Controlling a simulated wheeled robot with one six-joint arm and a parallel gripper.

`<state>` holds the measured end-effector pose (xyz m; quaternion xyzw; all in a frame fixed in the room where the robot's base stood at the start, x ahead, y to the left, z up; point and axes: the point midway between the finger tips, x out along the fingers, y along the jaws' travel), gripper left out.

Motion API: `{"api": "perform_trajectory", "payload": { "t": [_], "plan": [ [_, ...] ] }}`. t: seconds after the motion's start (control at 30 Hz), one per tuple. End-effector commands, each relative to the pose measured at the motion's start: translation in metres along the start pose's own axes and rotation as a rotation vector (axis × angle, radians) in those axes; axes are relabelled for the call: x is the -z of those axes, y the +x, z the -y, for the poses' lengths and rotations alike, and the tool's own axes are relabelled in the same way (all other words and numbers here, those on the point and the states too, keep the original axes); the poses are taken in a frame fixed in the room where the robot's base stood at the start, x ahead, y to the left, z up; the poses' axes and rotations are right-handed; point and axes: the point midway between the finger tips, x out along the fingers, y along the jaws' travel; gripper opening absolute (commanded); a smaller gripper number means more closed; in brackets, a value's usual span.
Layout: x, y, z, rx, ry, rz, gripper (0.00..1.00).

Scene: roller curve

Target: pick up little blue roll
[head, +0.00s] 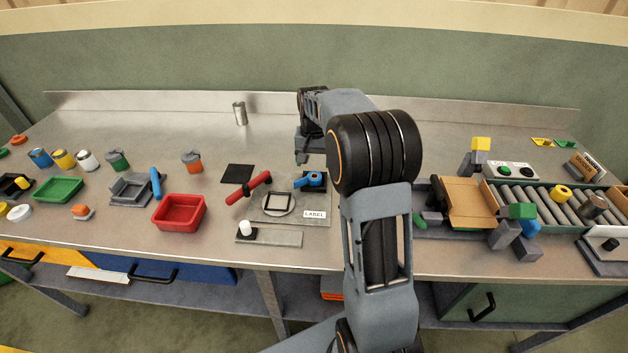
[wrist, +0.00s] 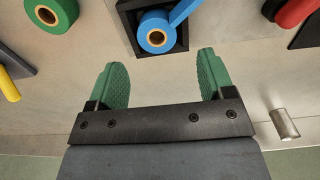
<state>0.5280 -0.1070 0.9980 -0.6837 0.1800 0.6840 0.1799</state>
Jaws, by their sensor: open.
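The little blue roll (head: 315,179) lies in a dark square holder (head: 302,187) right of the red-handled tool, just left of my arm in the head view. In the wrist view, the blue roll (wrist: 156,33) shows its tan core and a blue strip runs to the upper right. My gripper (wrist: 162,62) has its green-padded fingers spread wide with nothing between them. The roll is beyond the fingertips, roughly in line with the gap and apart from both. In the head view, my gripper (head: 302,157) hangs behind the roll, partly hidden by my arm.
A green roll (wrist: 52,13) lies to one side in the wrist view. A red-handled tool (head: 248,188) is left of the blue roll. A metal cylinder (head: 240,113) stands near the back. A red tray (head: 180,213) is at left; a roller conveyor (head: 515,201) is at right.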

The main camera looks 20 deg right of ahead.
Motion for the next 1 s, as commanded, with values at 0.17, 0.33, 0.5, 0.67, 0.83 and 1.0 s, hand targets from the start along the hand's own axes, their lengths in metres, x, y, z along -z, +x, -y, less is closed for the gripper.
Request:
{"api": "perform_trajectory", "payload": {
  "t": [0.17,0.33,0.5,0.67,0.83,1.0],
  "plan": [
    [-0.003,0.017,-0.002,-0.001,0.000,0.004,0.75],
    [-0.004,0.040,-0.003,-0.001,-0.001,0.002,0.75],
    [-0.004,0.051,-0.003,0.000,-0.001,0.000,0.75],
    [-0.003,0.052,-0.003,0.000,-0.001,-0.001,0.75],
    [-0.004,0.052,-0.003,0.000,-0.001,-0.001,0.68],
    [-0.003,0.052,-0.003,0.000,-0.001,-0.001,0.52]
  ]
}}
